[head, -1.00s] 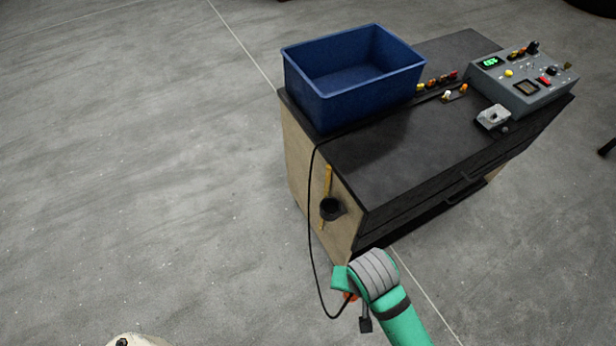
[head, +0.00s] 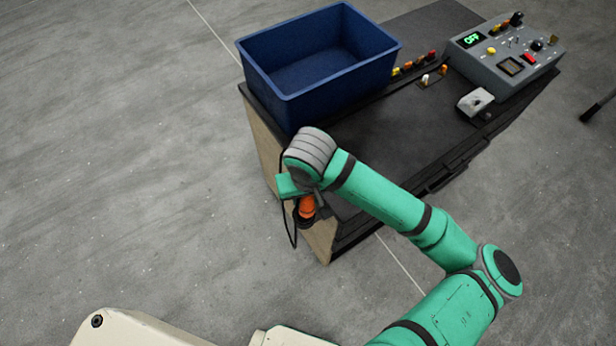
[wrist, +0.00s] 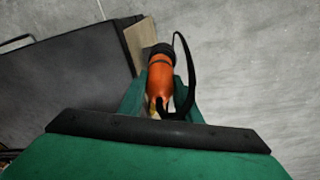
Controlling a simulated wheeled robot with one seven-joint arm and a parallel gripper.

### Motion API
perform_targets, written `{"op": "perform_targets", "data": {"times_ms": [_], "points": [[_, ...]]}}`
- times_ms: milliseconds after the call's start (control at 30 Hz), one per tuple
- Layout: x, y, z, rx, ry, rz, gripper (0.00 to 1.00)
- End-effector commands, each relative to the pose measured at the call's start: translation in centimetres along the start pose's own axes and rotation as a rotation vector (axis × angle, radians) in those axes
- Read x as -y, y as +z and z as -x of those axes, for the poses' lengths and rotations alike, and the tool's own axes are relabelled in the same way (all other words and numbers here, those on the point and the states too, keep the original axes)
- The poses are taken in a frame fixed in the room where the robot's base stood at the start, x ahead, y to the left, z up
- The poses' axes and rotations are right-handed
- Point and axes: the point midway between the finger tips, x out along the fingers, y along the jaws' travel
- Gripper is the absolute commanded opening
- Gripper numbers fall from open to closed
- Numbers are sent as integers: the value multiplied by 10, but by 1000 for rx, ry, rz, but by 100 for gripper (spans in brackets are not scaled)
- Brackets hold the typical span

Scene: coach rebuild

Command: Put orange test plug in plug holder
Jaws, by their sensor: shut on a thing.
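The orange test plug (head: 307,206) is held in my gripper (wrist: 160,92) at the pale end wall of the cabinet. In the wrist view the plug (wrist: 160,78) lies between my two green fingers, with its black cable looping at the right. The black plug holder (head: 303,220), a cup on that wall, shows just below the plug in the head view. In the wrist view a black round part (wrist: 158,52) meets the plug's far end. I cannot tell whether the plug is inside the cup or only above it. My wrist hides part of both.
A blue bin (head: 320,82) stands on the cabinet's dark top (head: 385,135). A grey control box (head: 505,58) with a green display reading OFF is at the right end. Small coloured plugs sit behind. The floor left of the cabinet is clear.

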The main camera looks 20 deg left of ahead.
Motion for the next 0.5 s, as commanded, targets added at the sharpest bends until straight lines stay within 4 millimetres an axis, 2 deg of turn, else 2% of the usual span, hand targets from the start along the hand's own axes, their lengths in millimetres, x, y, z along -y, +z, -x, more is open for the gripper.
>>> {"op": "perform_targets", "data": {"times_ms": [233,500], "points": [[11,-8,3,-2,-6,26,2],[11,-5,-19,-2,-6,24,2]]}}
